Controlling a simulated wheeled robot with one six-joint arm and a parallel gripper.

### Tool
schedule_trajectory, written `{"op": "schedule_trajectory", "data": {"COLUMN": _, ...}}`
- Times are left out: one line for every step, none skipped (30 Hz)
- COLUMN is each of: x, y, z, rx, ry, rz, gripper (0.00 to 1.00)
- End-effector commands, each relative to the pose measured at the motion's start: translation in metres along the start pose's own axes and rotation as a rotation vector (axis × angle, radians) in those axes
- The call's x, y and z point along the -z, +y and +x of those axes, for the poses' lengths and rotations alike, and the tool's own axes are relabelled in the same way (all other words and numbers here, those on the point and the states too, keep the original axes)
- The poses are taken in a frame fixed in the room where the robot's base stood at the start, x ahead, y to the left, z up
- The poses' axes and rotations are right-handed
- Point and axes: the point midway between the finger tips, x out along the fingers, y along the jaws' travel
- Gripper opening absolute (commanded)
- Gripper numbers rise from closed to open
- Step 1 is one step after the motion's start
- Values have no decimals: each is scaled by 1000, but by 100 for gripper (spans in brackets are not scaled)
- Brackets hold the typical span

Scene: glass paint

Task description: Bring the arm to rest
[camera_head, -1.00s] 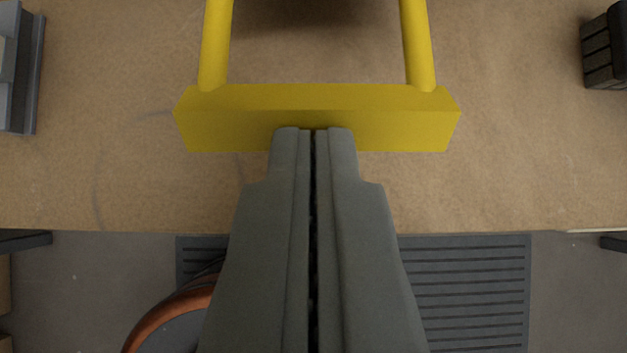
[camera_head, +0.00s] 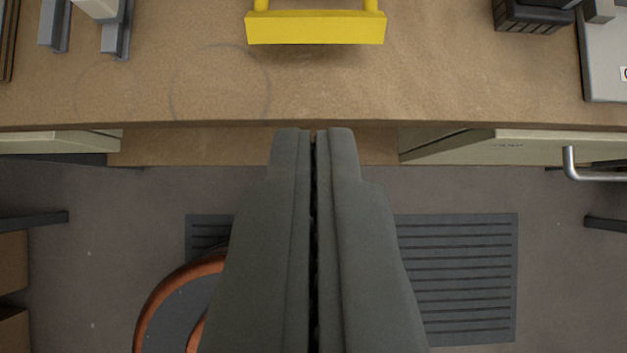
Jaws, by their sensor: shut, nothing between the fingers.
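My gripper (camera_head: 314,133) points forward from the bottom middle of the view. Its two grey fingers are together with nothing between them. The tips show just below the front edge of the brown bench top (camera_head: 400,90) in the picture. A yellow bar with two yellow rods (camera_head: 315,28) shows at the top middle, apart from my fingertips. The upper part of the yellow thing is cut off by the picture edge.
Dark and grey items (camera_head: 530,14) stand at the bench's back right, grey brackets (camera_head: 117,38) at the left. Drawer fronts (camera_head: 480,146) lie under the bench edge, one with a metal handle (camera_head: 590,176). A slatted floor grate (camera_head: 460,280) and a copper-rimmed round thing (camera_head: 160,305) are below.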

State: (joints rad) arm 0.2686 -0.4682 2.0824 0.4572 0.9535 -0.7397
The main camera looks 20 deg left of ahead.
Motion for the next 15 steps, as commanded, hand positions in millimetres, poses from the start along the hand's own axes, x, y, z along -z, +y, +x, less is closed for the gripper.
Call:
{"op": "schedule_trajectory", "data": {"x": -2, "y": 1, "z": -6, "rx": -2, "ry": 1, "rz": 2, "gripper": 0}}
{"op": "schedule_trajectory", "data": {"x": -3, "y": 1, "z": -9, "rx": -2, "ry": 1, "rz": 2, "gripper": 0}}
{"op": "schedule_trajectory", "data": {"x": -4, "y": 1, "z": -12, "rx": -2, "ry": 1, "rz": 2, "gripper": 0}}
{"op": "schedule_trajectory", "data": {"x": -5, "y": 1, "z": -14, "rx": -2, "ry": 1, "rz": 1, "gripper": 0}}
{"op": "schedule_trajectory", "data": {"x": -5, "y": 0, "z": -16, "rx": -1, "ry": 0, "rz": 1, "gripper": 0}}
{"op": "schedule_trajectory", "data": {"x": -6, "y": 0, "z": -18, "rx": -1, "ry": 0, "rz": 0, "gripper": 0}}
{"op": "schedule_trajectory", "data": {"x": -6, "y": 0, "z": -18, "rx": -1, "ry": 0, "rz": 0, "gripper": 0}}
{"op": "schedule_trajectory", "data": {"x": -6, "y": 0, "z": -19, "rx": -1, "ry": 0, "rz": 0, "gripper": 0}}
{"op": "schedule_trajectory", "data": {"x": -7, "y": 0, "z": -19, "rx": -1, "ry": 0, "rz": -1, "gripper": 0}}
{"op": "schedule_trajectory", "data": {"x": -7, "y": 0, "z": -20, "rx": -2, "ry": 1, "rz": 0, "gripper": 0}}
{"op": "schedule_trajectory", "data": {"x": -7, "y": -1, "z": -20, "rx": -4, "ry": 3, "rz": 1, "gripper": 0}}
{"op": "schedule_trajectory", "data": {"x": -8, "y": -2, "z": -20, "rx": -12, "ry": 7, "rz": 3, "gripper": 0}}
{"op": "schedule_trajectory", "data": {"x": -8, "y": -3, "z": -21, "rx": -21, "ry": 14, "rz": 6, "gripper": 0}}
{"op": "schedule_trajectory", "data": {"x": -10, "y": -4, "z": -22, "rx": -34, "ry": 23, "rz": 9, "gripper": 0}}
{"op": "schedule_trajectory", "data": {"x": -11, "y": -6, "z": -24, "rx": -56, "ry": 40, "rz": 15, "gripper": 0}}
